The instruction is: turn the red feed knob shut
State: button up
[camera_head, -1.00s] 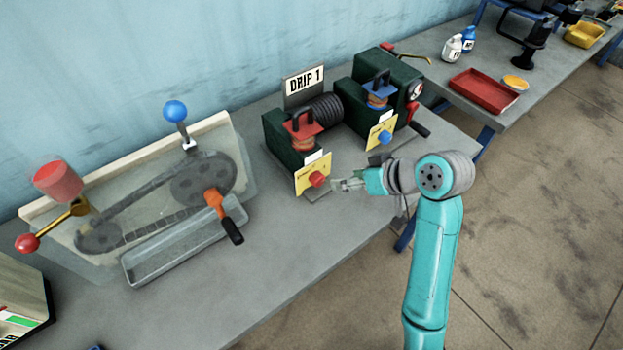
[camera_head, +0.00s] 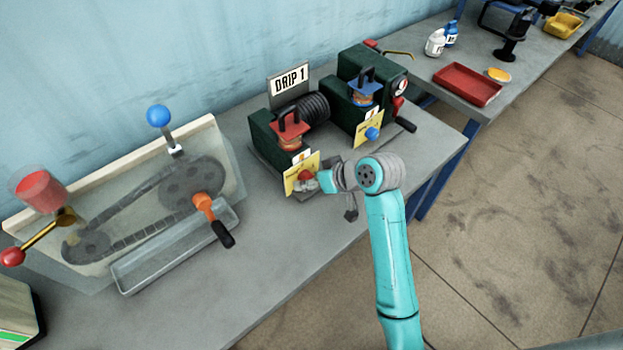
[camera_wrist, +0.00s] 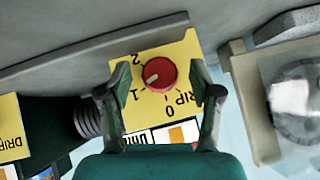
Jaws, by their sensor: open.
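The red feed knob (camera_head: 305,175) sits on a yellow plate (camera_head: 292,185) on the front of the left green drip unit. In the wrist view the red knob (camera_wrist: 160,73) lies between my fingertips, which are apart, with a gap on each side. My gripper (camera_wrist: 160,82) is open and does not appear to touch the knob. The knob's white mark points left and slightly down, near the 1; the 2 and 0 also show around it. In the head view my gripper (camera_head: 314,183) is at the knob and partly covers it.
A blue knob (camera_head: 373,134) is on the right drip unit. The DRIP 1 sign (camera_head: 289,82) stands behind. A clear-cased chain rig (camera_head: 150,215) with an orange crank (camera_head: 206,207) stands to the left. The bench front between them is clear.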

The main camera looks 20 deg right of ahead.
jog(key=c, duration=1.1)
jog(key=shift+c, duration=0.2)
jog(key=shift+s+a+n+t+h, duration=0.15)
jog(key=shift+n+h, duration=0.25)
jog(key=shift+h, duration=0.2)
jog(key=shift+w+a+n+t+h, duration=0.15)
jog(key=shift+n+h, duration=0.25)
jog(key=shift+h, duration=0.2)
jog(key=n+t+h, duration=0.1)
jog(key=h, duration=0.1)
jog(key=shift+s+h, duration=0.15)
jog(key=shift+h, duration=0.25)
jog(key=shift+a+f+n+t+h, duration=0.15)
jog(key=shift+n+t+h, duration=0.55)
jog(key=shift+n+h, duration=0.4)
jog(key=shift+n+t+h, duration=0.7)
jog(key=shift+h, duration=0.4)
